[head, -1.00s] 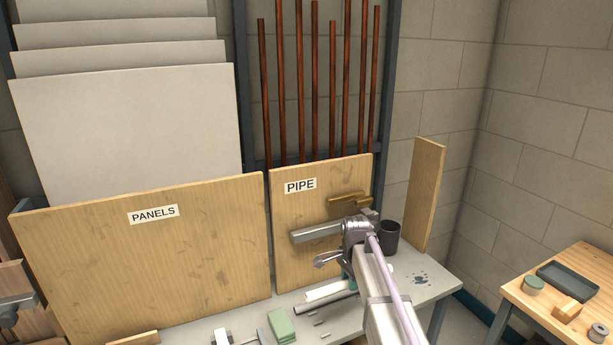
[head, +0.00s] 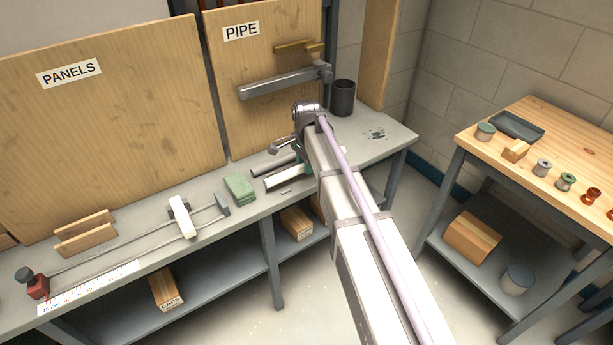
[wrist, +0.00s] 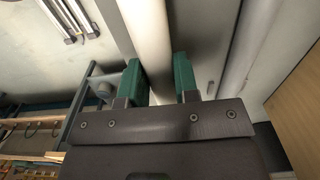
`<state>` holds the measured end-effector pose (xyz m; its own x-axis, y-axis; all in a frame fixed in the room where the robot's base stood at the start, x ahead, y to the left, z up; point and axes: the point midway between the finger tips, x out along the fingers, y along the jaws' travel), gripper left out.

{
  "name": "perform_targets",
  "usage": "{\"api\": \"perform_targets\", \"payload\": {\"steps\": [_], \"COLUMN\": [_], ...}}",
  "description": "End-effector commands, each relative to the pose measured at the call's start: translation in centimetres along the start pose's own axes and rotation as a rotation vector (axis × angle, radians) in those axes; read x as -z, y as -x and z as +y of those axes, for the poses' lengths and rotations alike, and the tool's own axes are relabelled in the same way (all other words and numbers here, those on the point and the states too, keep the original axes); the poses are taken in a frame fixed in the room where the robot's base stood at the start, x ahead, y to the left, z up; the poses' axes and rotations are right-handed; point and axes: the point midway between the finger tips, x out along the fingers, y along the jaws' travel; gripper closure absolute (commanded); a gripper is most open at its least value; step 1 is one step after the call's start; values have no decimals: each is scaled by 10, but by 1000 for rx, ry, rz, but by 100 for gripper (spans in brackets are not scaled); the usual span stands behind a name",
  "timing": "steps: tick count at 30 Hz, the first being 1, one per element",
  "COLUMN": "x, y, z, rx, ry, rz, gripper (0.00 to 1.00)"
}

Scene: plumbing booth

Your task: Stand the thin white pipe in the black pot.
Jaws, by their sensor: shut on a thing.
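My gripper (wrist: 160,82) has green fingers shut on the thin white pipe (wrist: 148,30), which runs up out of the wrist view between them. In the head view my arm hides most of the gripper; a bit of green finger shows beside the arm over the bench. A short length of white pipe (head: 285,178) shows just left of it; I cannot tell whether this is the held one. The black pot (head: 342,98) stands upright on the bench's right part, behind and right of the gripper. Its mouth faces up and its inside is dark.
A grey bar (head: 275,84) juts in front of the PIPE panel, left of the pot. Bench top right of the pot is clear. A wooden table (head: 548,140) stands at right.

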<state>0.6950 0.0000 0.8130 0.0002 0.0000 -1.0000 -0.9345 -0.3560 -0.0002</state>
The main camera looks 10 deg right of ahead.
Motion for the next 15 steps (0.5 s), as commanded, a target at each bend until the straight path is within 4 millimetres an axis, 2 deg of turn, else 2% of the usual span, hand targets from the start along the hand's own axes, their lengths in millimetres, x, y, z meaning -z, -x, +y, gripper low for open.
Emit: {"api": "perform_targets", "payload": {"steps": [1,3,8,14,15], "x": [0,0,0,0,0], "y": [-22,-30,-24,-29,-27], "z": [0,0,0,0,0], "rx": [0,0,0,0,0], "ry": [0,0,0,0,0], "rz": [0,0,0,0,0], "gripper": [96,96,96,96,68]}}
